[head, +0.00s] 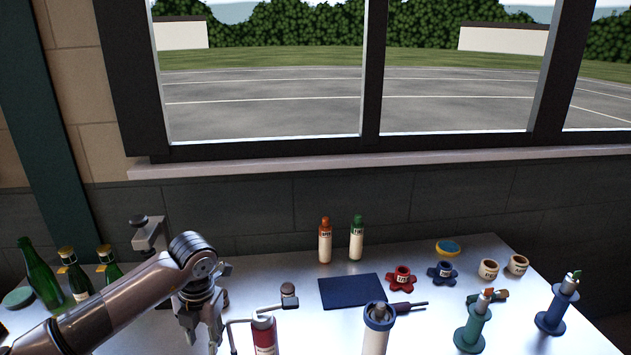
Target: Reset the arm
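My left arm comes in from the lower left, and its gripper (203,335) hangs down over the left part of the table. Its fingers look spread apart, with nothing seen between them. The gripper is left of a red bottle-shaped thing with a white label (264,336), apart from it. My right gripper is not in view.
On the white table (300,275) stand green bottles (40,272) at left, two small labelled bottles (325,240) at the back, a dark blue mat (350,290), a white cylinder with a blue rim (377,335), and green (473,330) and blue (556,310) stands at right.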

